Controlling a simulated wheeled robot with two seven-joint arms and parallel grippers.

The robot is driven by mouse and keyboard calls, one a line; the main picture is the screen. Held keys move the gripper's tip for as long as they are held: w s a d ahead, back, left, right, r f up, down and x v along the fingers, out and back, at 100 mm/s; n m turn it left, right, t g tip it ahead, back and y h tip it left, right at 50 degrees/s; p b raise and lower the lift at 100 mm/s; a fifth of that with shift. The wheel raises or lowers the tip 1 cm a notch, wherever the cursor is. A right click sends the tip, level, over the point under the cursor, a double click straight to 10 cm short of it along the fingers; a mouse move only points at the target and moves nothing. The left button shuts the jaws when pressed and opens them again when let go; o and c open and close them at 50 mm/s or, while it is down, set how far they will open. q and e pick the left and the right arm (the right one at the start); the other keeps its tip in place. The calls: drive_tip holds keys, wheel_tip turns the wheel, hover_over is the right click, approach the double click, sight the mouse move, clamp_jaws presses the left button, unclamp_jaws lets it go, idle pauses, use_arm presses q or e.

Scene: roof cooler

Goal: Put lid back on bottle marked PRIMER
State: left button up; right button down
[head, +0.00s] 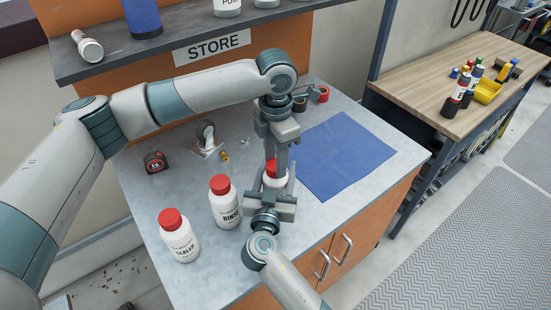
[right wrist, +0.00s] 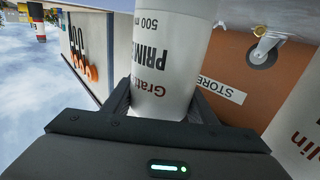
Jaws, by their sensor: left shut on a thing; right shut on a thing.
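The white PRIMER bottle (head: 276,182) stands upright near the middle of the counter in the head view. Its label shows upside down in the right wrist view (right wrist: 165,60). My right gripper (head: 275,188) is shut around its body; its fingers show on both sides in the right wrist view (right wrist: 165,105). A red lid (head: 270,168) is at the bottle's top. My left gripper (head: 277,165) points down from above and is shut on the lid, partly hiding it. I cannot tell whether the lid is seated on the neck; the bottle top is out of the right wrist view.
A RINSE bottle (head: 225,203) and a SEALER bottle (head: 179,237), both red-capped, stand to the left. A blue mat (head: 345,155) is clear at right. The STORE shelf (head: 180,52) overhangs the back.

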use_arm(q)
drive_tip(key=o, duration=1)
drive_tip(key=shift+r, duration=0.2)
drive_tip(key=shift+r, duration=2.1)
drive_tip(key=shift+c, duration=0.4)
